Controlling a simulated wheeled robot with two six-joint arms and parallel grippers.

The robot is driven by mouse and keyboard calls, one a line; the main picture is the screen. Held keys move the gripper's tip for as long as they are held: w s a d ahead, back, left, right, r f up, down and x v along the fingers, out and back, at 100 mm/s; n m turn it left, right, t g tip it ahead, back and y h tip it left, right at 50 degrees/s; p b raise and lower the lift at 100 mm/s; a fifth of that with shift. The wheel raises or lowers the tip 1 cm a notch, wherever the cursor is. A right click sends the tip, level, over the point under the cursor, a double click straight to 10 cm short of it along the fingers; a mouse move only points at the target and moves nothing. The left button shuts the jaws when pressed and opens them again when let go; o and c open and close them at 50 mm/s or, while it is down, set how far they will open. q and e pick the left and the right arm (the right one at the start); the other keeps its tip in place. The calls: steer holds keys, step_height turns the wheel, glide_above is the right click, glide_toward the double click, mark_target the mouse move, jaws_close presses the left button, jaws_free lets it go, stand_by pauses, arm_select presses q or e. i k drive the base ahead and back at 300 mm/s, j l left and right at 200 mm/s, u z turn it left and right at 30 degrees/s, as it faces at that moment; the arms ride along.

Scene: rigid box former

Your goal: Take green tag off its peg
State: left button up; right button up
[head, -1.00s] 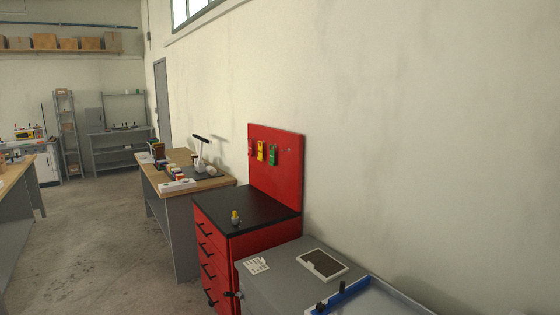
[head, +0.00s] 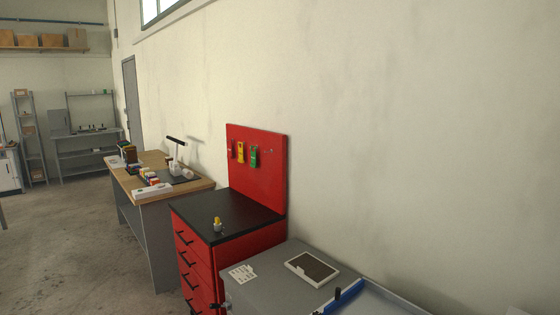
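The green tag (head: 254,156) hangs on a peg on the red pegboard (head: 270,175) at the back of the red cabinet. It is the rightmost of the hanging tags. A yellow tag (head: 240,152) hangs just left of it, and a red tag at the far left blends into the board. The pegs behind the tags are too small to make out. Neither of my grippers shows in the head view.
The red drawer cabinet (head: 198,250) has a black top with a small yellow-capped item (head: 217,224) on it. A grey bench (head: 262,284) stands in front at right. A wooden workbench (head: 150,180) stands beyond. Open floor (head: 75,250) lies at left.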

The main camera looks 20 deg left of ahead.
mark_target(253, 163)
steer(key=i+j+z, duration=0.2)
steer(key=j, duration=0.25)
steer(key=i+j+z, duration=0.2)
steer(key=j, duration=0.25)
steer(key=j+z, duration=0.15)
steer(key=j, duration=0.3)
steer(key=i+j, duration=0.1)
steer(key=j, duration=0.55)
steer(key=i+j+z, duration=0.1)
steer(key=j, duration=0.55)
steer(key=i+j, duration=0.15)
steer(key=j, duration=0.55)
steer(key=i+j+z, duration=0.1)
steer(key=j, duration=0.55)
